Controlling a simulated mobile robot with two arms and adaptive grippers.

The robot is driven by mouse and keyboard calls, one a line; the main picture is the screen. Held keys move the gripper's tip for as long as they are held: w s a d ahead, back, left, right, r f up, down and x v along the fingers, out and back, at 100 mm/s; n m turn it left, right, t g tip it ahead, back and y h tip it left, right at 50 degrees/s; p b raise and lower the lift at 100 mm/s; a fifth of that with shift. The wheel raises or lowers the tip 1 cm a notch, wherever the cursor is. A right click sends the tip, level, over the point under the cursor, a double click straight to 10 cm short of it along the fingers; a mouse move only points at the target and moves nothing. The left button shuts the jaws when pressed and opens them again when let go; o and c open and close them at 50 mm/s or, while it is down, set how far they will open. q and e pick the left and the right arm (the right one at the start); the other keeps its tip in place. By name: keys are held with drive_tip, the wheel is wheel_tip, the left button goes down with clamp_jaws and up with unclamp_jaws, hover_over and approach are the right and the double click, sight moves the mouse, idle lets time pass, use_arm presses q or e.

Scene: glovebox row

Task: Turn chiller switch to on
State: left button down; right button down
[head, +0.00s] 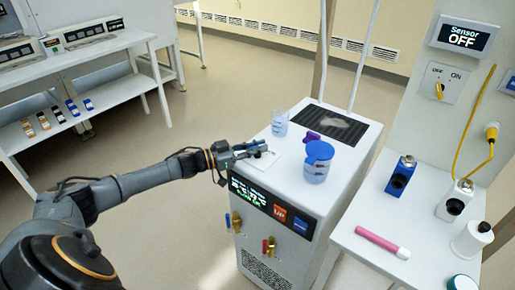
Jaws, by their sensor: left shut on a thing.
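The chiller (290,184) is a white upright box in the middle of the head view, with a dark display (248,194) on its upper front edge. Its small display text is too blurred to read fully. A pale switch plate (262,164) lies on the left of its top. My left gripper (252,150) comes in from the left, low over this plate. It is shut on what seems to be the chiller switch, which the fingers mostly hide, so its setting cannot be told. My right gripper is not in view.
On the chiller top stand a clear beaker (280,124), a blue-lidded container (318,162) and a purple item (311,137). At right, a sensor display (465,38) reads OFF above another OFF/ON switch (440,89). A white table (362,246) holds bottles and a pink stick.

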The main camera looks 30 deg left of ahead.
use_arm(q)
drive_tip(key=c, duration=1.4)
unclamp_jaws()
drive_tip(key=v, duration=1.2)
